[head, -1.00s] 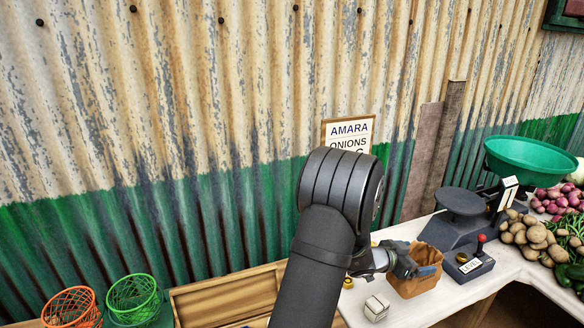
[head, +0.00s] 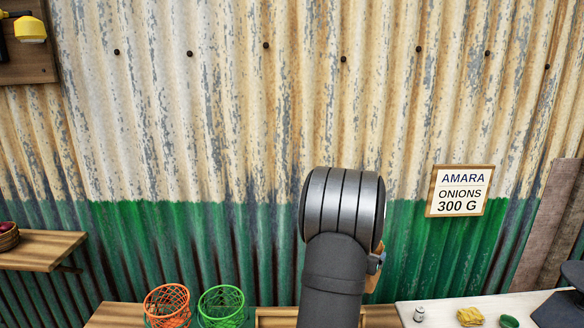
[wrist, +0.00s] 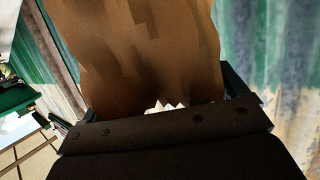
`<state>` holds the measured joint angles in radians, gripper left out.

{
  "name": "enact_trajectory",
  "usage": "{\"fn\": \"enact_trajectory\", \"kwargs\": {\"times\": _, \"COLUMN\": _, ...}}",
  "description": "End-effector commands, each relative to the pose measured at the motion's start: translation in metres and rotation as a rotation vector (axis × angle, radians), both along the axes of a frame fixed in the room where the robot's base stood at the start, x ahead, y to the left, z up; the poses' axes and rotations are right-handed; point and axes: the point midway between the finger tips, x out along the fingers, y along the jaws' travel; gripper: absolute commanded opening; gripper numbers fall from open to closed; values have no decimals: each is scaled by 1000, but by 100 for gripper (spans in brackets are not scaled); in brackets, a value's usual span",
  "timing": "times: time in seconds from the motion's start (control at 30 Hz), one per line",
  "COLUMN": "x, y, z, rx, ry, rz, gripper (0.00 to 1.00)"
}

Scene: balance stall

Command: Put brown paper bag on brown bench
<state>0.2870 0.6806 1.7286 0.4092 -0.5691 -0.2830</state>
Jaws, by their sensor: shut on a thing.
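The brown paper bag (wrist: 140,50) fills the upper middle of the wrist view, held between the fingers of my gripper (wrist: 158,104). My gripper is shut on it. In the head view my arm hides most of the bag, and only a small brown sliver (head: 372,281) shows at the arm's right side. The brown bench (head: 113,314) shows as a wooden top along the bottom edge of the head view, partly cut off and partly behind my arm. The bag appears raised in front of the wall; its height over the bench is hard to tell.
An orange wire basket (head: 167,304) and a green one (head: 221,303) stand left of my arm. A white counter (head: 410,317) at right holds a small metal weight (head: 419,314), a yellow item (head: 470,316) and a dark scale (head: 562,308). A wooden shelf (head: 40,250) is at far left.

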Motion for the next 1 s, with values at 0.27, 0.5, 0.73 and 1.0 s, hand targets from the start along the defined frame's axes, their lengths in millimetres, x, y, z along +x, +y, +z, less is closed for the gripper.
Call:
{"fn": "enact_trajectory", "kwargs": {"times": 0.27, "x": 30, "y": 155, "z": 6, "rx": -1, "ry": 1, "rz": 342, "gripper": 52}}
{"fn": "enact_trajectory", "kwargs": {"times": 0.5, "x": 30, "y": 224, "z": 7, "rx": 0, "ry": -1, "rz": 492, "gripper": 52}}
{"fn": "enact_trajectory", "kwargs": {"times": 0.73, "x": 30, "y": 217, "z": 8, "rx": 0, "ry": -3, "rz": 512, "gripper": 52}}
{"fn": "enact_trajectory", "kwargs": {"times": 1.0, "x": 31, "y": 180, "z": 8, "rx": 0, "ry": -3, "rz": 511, "gripper": 52}}
